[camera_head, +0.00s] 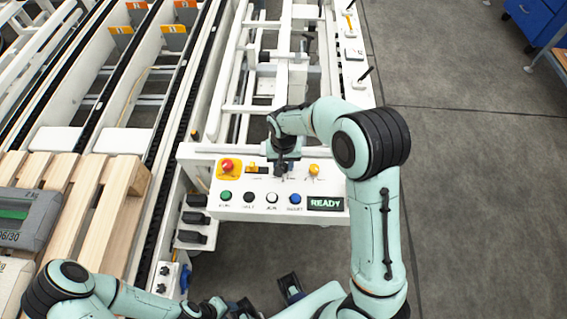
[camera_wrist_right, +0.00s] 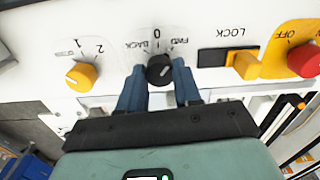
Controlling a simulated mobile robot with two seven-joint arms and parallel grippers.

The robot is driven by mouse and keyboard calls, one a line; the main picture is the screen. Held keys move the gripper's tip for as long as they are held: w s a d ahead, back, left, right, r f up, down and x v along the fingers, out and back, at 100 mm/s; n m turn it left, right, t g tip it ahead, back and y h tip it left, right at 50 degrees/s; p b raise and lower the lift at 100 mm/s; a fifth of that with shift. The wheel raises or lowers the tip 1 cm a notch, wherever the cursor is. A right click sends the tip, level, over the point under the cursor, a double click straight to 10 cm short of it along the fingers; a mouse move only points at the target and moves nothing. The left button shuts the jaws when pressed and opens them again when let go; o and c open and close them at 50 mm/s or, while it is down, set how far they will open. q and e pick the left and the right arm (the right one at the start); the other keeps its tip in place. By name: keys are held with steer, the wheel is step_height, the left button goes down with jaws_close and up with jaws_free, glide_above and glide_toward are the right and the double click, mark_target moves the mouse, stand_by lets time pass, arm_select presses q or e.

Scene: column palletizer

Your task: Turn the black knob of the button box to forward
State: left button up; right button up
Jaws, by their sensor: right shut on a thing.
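The black knob (camera_wrist_right: 159,69) sits on the white button box panel (camera_head: 232,211), between the printed words BACK and FWD, with 0 between them. In the right wrist view the lettering is upside down. My right gripper (camera_wrist_right: 160,78) has its two blue fingers on either side of the knob and is shut on it. In the head view my right gripper (camera_head: 283,170) hides most of the knob. I cannot clearly tell which mark the knob points to. My left gripper (camera_head: 267,297) is at the bottom of the head view, fingers apart, empty and away from the box.
Beside the knob are a red button (camera_head: 227,166), a yellow LOCK switch (camera_wrist_right: 246,65) and a yellow selector (camera_wrist_right: 82,75). A row of coloured push buttons and a READY display (camera_head: 325,204) line the front. A wooden pallet (camera_head: 104,200) stands left; open floor lies right.

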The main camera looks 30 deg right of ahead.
mark_target(284, 166)
steer(key=shift+w+r+m, duration=0.1)
steer(key=shift+m, duration=0.6)
steer(key=o, duration=1)
steer(key=shift+o, duration=0.2)
step_height(284, 166, up, 13)
steer(key=p, duration=0.1)
steer(key=shift+r, duration=0.2)
steer(key=shift+f, duration=0.1)
